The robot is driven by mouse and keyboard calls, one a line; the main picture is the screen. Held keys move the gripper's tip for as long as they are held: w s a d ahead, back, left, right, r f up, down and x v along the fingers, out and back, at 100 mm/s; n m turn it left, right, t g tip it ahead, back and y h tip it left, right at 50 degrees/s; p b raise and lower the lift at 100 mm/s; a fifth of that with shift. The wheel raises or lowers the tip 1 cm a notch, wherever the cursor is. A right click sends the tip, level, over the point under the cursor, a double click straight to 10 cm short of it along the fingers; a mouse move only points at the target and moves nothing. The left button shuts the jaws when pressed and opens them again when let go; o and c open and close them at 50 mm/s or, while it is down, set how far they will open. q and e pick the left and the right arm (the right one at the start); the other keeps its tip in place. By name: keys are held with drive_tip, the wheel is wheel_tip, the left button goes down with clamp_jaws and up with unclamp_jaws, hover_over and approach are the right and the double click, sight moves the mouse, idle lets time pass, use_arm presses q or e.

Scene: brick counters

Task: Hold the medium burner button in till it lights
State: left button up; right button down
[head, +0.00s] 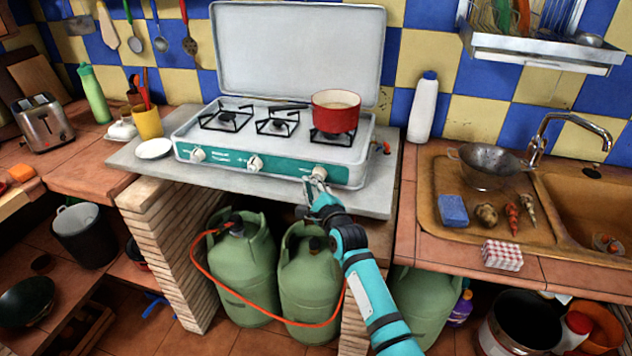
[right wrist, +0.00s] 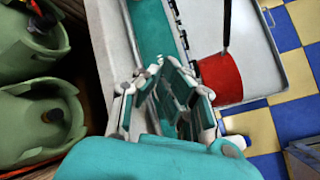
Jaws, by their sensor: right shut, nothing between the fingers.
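The white camping stove (head: 185,137) stands on a grey slab with its lid up. Its green front panel (head: 225,160) carries a left knob (head: 198,154), a middle knob (head: 255,163) and a right knob (head: 319,172). I cannot read which one is for the medium burner. My right gripper (head: 316,186) is shut and empty, at the right knob in the head view; whether it touches is unclear. No flame shows. My left gripper is out of view.
A red pot (head: 336,108) sits on the right burner, its handle pointing left. The left burner (head: 226,118) and middle burner (head: 277,122) are bare. Green gas bottles (head: 242,265) with an orange hose stand below. A white bottle (head: 422,108) stands right of the stove.

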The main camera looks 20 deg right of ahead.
drive_tip(key=shift+w+d, duration=0.25)
drive_tip(key=shift+w, duration=0.1)
idle(0.4)
idle(1.8)
drive_tip(key=shift+s+a+p, duration=0.45)
drive_tip(key=shift+s+p, duration=0.15)
drive_tip(key=shift+s, duration=0.15)
drive_tip(key=s+a+p, duration=0.1)
drive_tip(key=s, duration=0.1)
drive_tip(key=s+a+p, duration=0.1)
drive_tip(key=s+p, duration=0.1)
drive_tip(key=shift+a, duration=0.4)
